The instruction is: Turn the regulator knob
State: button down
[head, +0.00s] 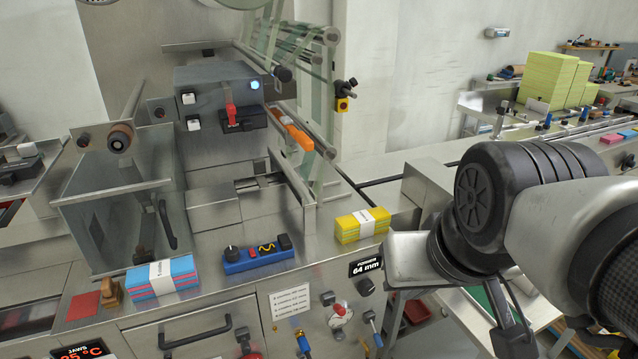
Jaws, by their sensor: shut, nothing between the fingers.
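Several round controls are on the steel machine, and I cannot tell for certain which is the regulator knob. A black knob (366,286) sits under the 64 mm display (366,266). My arm reaches in from the right. My gripper (512,338) is the dark part hanging below the wrist at the lower right, partly hidden. It looks shut and empty, to the right of these controls and apart from them.
A yellow wrapped bundle (362,226) and a blue-and-pink bundle (162,277) lie on the machine's ledge. A conveyor runs behind my arm.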

aim_at(340, 336)
jog(key=l+u, duration=0.15)
jog(key=u, duration=2.2)
jog(key=z, duration=2.15)
jog(key=i, duration=0.4)
